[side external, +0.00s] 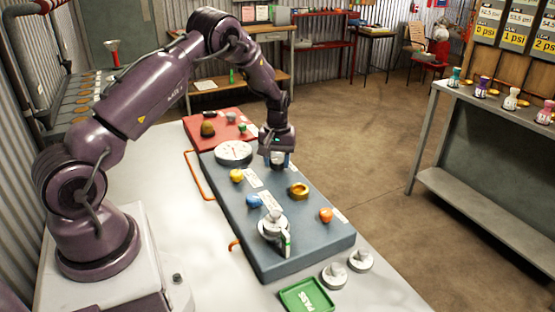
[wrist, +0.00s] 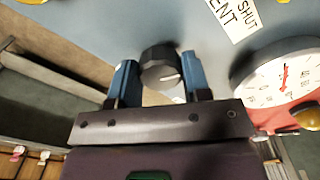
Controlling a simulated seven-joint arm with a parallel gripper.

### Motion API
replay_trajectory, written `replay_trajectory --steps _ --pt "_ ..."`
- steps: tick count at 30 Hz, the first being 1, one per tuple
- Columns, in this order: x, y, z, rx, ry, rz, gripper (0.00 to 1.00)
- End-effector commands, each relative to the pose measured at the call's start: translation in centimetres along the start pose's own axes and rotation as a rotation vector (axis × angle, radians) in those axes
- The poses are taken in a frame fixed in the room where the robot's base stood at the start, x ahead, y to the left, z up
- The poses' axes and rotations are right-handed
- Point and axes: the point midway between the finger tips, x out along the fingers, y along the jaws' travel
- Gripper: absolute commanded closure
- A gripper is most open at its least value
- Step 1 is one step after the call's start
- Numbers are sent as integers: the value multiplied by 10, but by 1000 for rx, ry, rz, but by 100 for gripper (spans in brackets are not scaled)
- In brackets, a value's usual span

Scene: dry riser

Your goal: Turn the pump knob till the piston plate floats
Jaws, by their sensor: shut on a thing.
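My gripper (side external: 278,160) points down at the far right part of the blue-grey panel (side external: 318,240). In the wrist view its two blue fingers (wrist: 158,76) stand on either side of a dark round knob (wrist: 160,60) with a pale mark, and are shut on it. In the side view the gripper mostly hides this knob. A silver round fitting (side external: 272,224) with a pale top stands near the front of the panel. I cannot tell for sure whether it holds the piston plate, or whether any plate floats.
A white dial gauge (side external: 234,152) with a red needle sits left of my gripper; it also shows in the wrist view (wrist: 282,75). Yellow (side external: 236,176), blue (side external: 253,201) and orange (side external: 326,215) knobs and a brass ring (side external: 299,191) stand on the panel. A green tray (side external: 307,296) lies in front.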

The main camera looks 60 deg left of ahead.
Motion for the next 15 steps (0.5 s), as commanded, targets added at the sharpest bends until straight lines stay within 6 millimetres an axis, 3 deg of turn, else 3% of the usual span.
replay_trajectory --steps 15 --pt "-1 0 0 192 0 0 80"
